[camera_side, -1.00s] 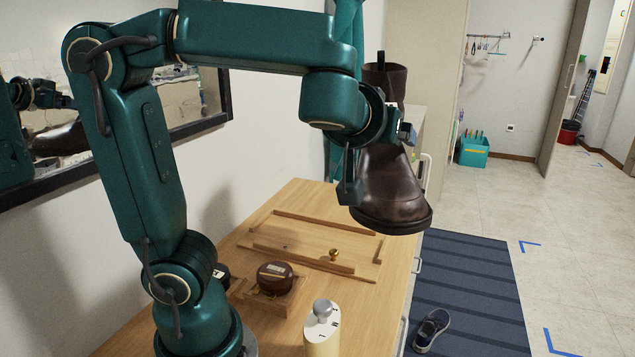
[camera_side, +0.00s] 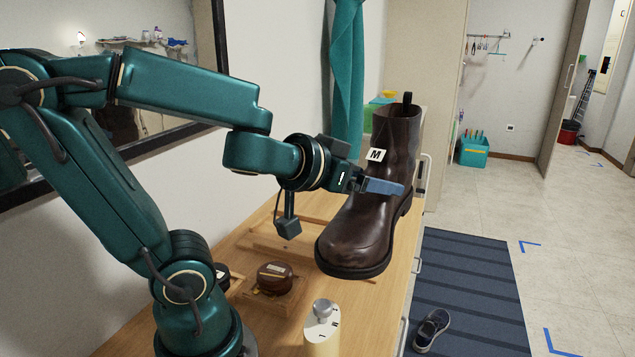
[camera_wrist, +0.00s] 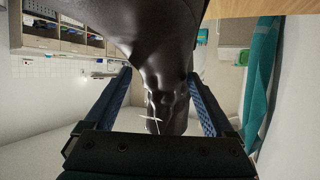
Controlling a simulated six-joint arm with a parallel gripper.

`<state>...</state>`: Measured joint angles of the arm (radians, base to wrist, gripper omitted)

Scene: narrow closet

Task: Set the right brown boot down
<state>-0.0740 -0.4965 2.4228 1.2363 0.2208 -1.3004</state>
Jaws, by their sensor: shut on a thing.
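The brown boot (camera_side: 365,225) is dark leather with a white tag marked M and a pull loop at its top. It is roughly upright over the front part of the wooden counter (camera_side: 270,215), its toe toward the side camera. I cannot tell whether its sole touches the counter. My gripper (camera_side: 388,187) is shut on the boot from the left, one blue finger showing across its side near the ankle. In the wrist view, the boot (camera_wrist: 165,50) fills the space between both blue fingers. The boot hides much of the wooden frame on the counter.
A round brown tin (camera_side: 275,277) sits in a wooden holder near my base. A cream bottle with a grey knob (camera_side: 322,322) stands at the front. A teal cloth (camera_side: 347,80) hangs behind. A dark shoe (camera_side: 431,330) lies on the striped floor mat (camera_side: 465,280).

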